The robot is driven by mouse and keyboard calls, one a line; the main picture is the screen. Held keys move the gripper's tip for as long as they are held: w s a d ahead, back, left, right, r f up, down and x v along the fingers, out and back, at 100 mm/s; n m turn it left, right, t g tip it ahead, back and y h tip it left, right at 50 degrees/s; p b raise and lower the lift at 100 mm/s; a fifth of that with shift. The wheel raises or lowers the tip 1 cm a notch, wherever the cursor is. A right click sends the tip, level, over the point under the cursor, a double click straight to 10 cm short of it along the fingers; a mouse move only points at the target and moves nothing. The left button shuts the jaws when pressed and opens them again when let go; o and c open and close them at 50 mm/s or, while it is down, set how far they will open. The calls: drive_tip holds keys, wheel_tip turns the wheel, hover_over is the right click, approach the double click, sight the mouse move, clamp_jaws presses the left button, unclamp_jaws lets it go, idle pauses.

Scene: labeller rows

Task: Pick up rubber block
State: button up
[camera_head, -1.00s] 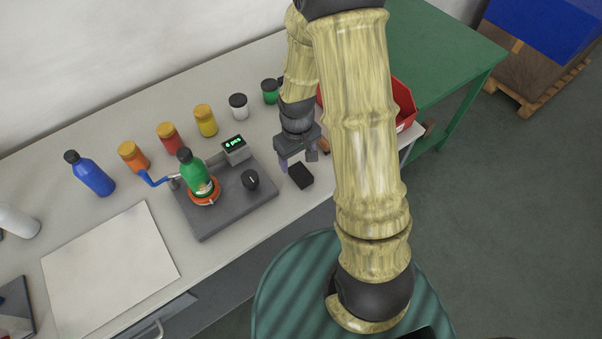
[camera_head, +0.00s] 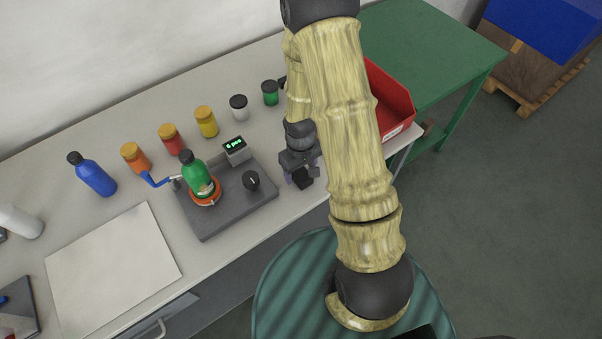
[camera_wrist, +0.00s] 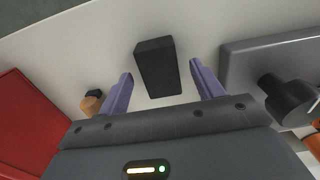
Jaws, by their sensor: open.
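The rubber block is a small black block (camera_wrist: 158,68) lying on the light table top near its front edge. In the head view the block (camera_head: 302,180) is partly hidden under my gripper (camera_head: 300,170). In the wrist view my gripper (camera_wrist: 160,92) is open, with its two purple fingers apart. The block lies ahead of and between the fingertips, with free space on both sides. I cannot tell the exact height of the fingers above the table.
A grey labeller (camera_head: 232,205) holding a green bottle (camera_head: 196,175) stands close to the left of my gripper. A red bin (camera_head: 392,100) stands to the right, partly behind my arm. Several jars and a blue bottle (camera_head: 92,174) line the back.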

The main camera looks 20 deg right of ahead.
drive_tip(key=shift+f, duration=0.45)
drive_tip(key=shift+c, duration=0.3)
clamp_jaws()
